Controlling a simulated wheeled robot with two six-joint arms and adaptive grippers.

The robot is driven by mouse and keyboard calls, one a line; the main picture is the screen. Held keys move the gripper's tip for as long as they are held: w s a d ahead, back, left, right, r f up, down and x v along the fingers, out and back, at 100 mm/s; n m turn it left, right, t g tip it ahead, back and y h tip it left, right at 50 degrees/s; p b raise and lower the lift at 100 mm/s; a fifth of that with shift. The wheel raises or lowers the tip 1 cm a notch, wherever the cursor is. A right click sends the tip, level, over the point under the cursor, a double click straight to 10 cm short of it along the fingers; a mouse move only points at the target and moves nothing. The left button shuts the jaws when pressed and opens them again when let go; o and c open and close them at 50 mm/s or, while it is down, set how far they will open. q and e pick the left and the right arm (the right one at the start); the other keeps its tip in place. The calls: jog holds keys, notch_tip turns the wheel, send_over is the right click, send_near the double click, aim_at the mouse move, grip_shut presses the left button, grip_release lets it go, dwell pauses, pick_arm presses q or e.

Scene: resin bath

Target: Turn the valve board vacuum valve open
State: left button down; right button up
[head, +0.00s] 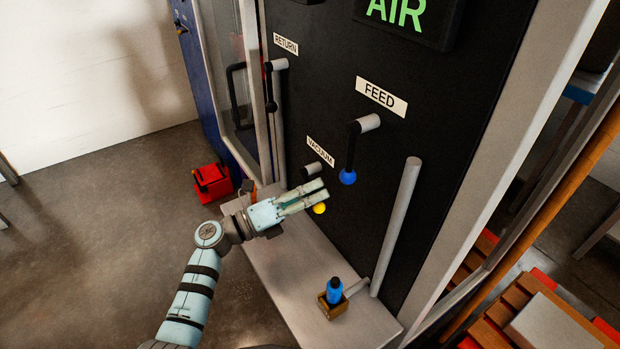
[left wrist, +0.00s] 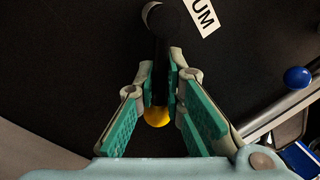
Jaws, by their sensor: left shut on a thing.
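The vacuum valve on the black board (head: 400,140) sits under the VACUUM label (head: 320,151). Its round pivot (head: 311,168) shows just above my left gripper (head: 321,187). Its yellow knob (head: 319,208) shows below the fingers; the gripper hides most of the lever. In the left wrist view, the black lever runs down from the pivot (left wrist: 165,18) to the yellow knob (left wrist: 156,117). There the fingers of my left gripper (left wrist: 160,76) stand on both sides of the lever, shut on it. My right gripper is not in view.
The FEED lever with a blue knob (head: 348,177) hangs close to the right. The RETURN lever (head: 270,88) is at upper left. A grey vertical bar (head: 396,226) stands right of the valves. A blue bottle (head: 335,290) stands in a small holder on the ledge (head: 290,295) below.

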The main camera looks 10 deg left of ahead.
pick_arm(q)
jog(key=n+p, duration=0.2)
jog(key=r+n+t+p, duration=0.1)
jog(key=n+p, duration=0.1)
jog(key=s+r+n+p, duration=0.1)
jog(key=n+p, duration=0.1)
jog(key=shift+d+r+t+y, duration=0.15)
jog(key=shift+d+t+y, duration=0.2)
jog(key=shift+t+y, duration=0.05)
jog(key=shift+w+r+n+p, duration=0.1)
jog(key=shift+r+n+p, duration=0.1)
jog(key=shift+n+p, duration=0.4)
jog(key=shift+r+n+p, duration=0.15)
jog(key=shift+n+p, duration=0.35)
jog(key=shift+n, duration=0.2)
jog(key=c, duration=1.7)
grip_release()
